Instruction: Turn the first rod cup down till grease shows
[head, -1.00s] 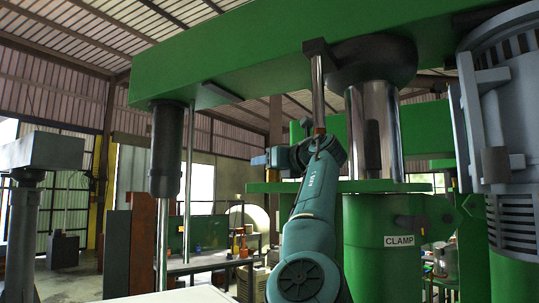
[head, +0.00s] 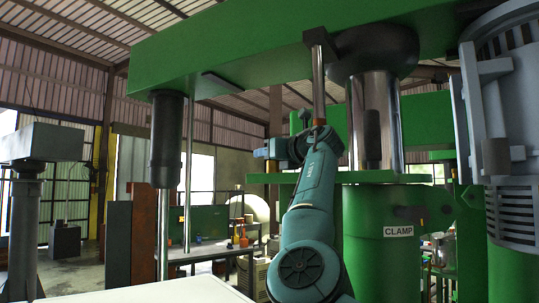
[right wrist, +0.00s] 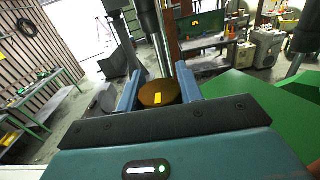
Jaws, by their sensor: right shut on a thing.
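The brass-brown rod cup (right wrist: 160,94) bears a yellow mark and sits around the foot of a shiny rod (right wrist: 159,48) in the right wrist view. My right gripper (right wrist: 158,90) has its two blue fingers on either side of the cup, shut on it. In the head view the right gripper (head: 306,140) is up at the lower end of the rod (head: 318,80), where a small orange-brown bit of the cup (head: 319,122) shows. I cannot make out any grease. My left gripper is not in view.
The green overhead beam (head: 250,60) carries the rod's top. The thick chrome column (head: 372,120) and the green body labelled CLAMP (head: 398,231) stand close right of my arm. A dark sleeve with a thinner rod (head: 166,140) hangs at left. A grey motor (head: 500,110) is far right.

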